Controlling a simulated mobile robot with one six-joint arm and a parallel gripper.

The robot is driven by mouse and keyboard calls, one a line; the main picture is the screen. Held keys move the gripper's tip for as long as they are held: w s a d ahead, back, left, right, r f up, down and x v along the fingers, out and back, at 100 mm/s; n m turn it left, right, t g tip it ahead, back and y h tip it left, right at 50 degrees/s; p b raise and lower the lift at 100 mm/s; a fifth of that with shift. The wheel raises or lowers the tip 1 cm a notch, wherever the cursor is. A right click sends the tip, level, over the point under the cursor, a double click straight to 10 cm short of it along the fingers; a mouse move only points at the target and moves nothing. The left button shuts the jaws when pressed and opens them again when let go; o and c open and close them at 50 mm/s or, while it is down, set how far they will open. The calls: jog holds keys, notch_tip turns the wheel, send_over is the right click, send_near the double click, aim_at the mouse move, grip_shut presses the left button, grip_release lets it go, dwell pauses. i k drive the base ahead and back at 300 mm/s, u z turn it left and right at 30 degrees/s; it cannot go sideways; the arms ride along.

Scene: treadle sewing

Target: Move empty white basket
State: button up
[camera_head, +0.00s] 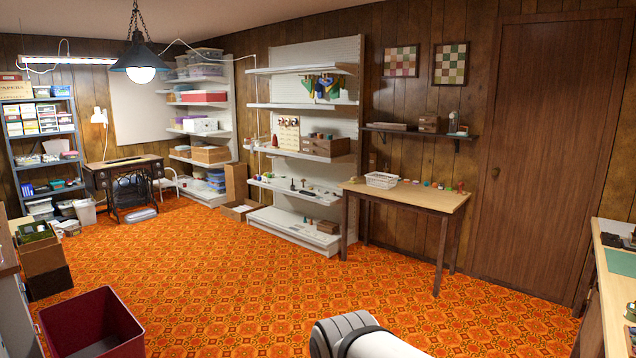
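A white basket (381,180) with slatted sides stands upright on the left end of a wooden table (425,197) against the panelled wall. From here I cannot see clearly whether anything lies inside it. Part of my own arm, white and grey, shows at the bottom middle, well in front of the table and far from the basket. My gripper's fingers are not in view.
Small coloured items (432,185) line the table's back edge. A white shelf unit (303,215) stands left of the table. A dark red bin (93,325) sits on the floor at lower left. A worktop (612,290) borders the right. The orange patterned floor between is clear.

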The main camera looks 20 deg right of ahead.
aim_at(375, 184)
jog(key=z, duration=0.2)
jog(key=i, duration=1.7)
jog(key=z, duration=0.5)
jog(key=i, duration=2)
jog(key=z, duration=0.6)
jog(key=i, duration=3.4)
jog(key=z, duration=0.1)
